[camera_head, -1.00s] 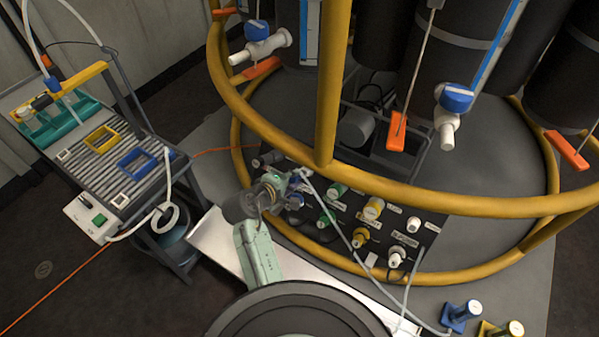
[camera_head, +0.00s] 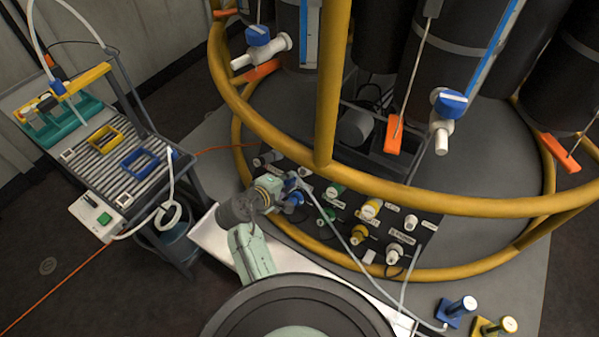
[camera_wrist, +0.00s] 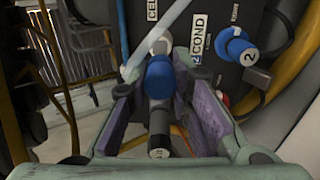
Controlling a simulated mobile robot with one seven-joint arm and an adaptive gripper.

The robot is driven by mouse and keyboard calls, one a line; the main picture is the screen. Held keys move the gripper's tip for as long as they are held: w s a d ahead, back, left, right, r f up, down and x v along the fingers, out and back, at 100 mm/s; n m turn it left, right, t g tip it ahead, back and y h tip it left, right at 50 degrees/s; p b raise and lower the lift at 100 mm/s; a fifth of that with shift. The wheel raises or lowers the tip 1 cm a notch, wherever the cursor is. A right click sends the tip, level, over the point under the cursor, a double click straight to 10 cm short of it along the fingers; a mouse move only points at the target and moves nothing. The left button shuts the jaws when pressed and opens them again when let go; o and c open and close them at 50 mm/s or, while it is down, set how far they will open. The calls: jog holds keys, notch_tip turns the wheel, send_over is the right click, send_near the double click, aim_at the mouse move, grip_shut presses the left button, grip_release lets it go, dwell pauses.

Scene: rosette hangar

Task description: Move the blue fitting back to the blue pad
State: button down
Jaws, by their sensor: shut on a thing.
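The blue fitting (camera_wrist: 160,82) is between the two purple-lined fingers of my gripper (camera_wrist: 170,95) in the wrist view. It has a blue middle, a white upper end and a dark lower end. My gripper is shut on it, in front of the dark port panel. In the head view my gripper (camera_head: 284,188) is at the panel's left side, and the fitting is mostly hidden there. A blue square frame (camera_head: 138,163) lies on the slatted cart top at left. A blue block with a post (camera_head: 450,320) stands at the lower right. I cannot tell which is the blue pad.
A blue port marked 2 (camera_wrist: 238,52) is right of my gripper. The port panel (camera_head: 345,225) has several coloured ports. Yellow rails (camera_head: 400,195) curve around it. A pale hose (camera_head: 340,226) crosses the panel. A yellow frame (camera_head: 104,138) lies beside the blue one.

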jog(key=s+d+f+n+g+y, duration=0.2)
jog(key=s+d+f+n+g, duration=0.1)
jog(key=s, duration=0.5)
jog(key=s+d+f+n+g+y, duration=0.2)
jog(key=s+f+n, duration=0.3)
jog(key=s+f, duration=0.3)
jog(key=s+d+f+n+g+y, duration=0.2)
jog(key=s+d+f+n+g, duration=0.2)
jog(key=s, duration=0.6)
jog(key=shift+s+d+f+g, duration=0.1)
jog(key=shift+d+f+g, duration=0.3)
jog(key=shift+f, duration=3.1)
jog(key=shift+p, duration=0.55)
jog(key=shift+f, duration=0.55)
